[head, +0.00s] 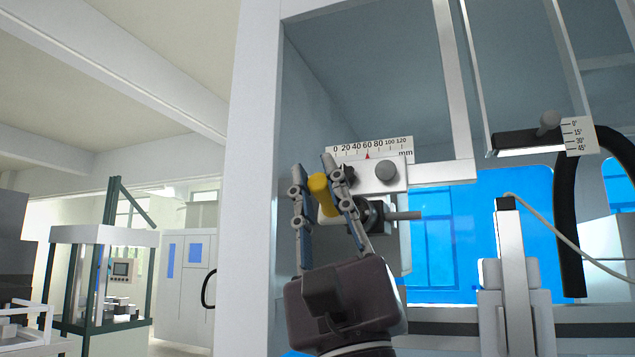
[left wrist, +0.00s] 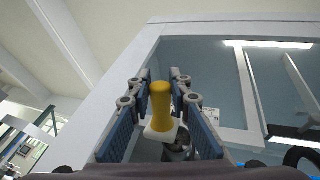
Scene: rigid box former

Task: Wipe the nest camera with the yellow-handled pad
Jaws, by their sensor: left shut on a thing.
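My left gripper (head: 326,178) is shut on the yellow handle (head: 322,195) of the pad. In the left wrist view the yellow handle (left wrist: 160,102) stands between the fingers, with the pale pad (left wrist: 161,132) at its lower end. The dark nest camera (head: 376,214) sits under the scale bracket, just right of the fingers. It also shows partly in the left wrist view (left wrist: 176,146), behind the pad. I cannot tell whether the pad touches it. My right gripper is in neither view.
A white millimetre scale (head: 370,148) with a red pointer and a bracket with a grey knob (head: 387,171) are close above the camera. A white cabinet post (head: 250,180) stands left of the gripper. An angle scale (head: 580,136) and a black curved arm are at right.

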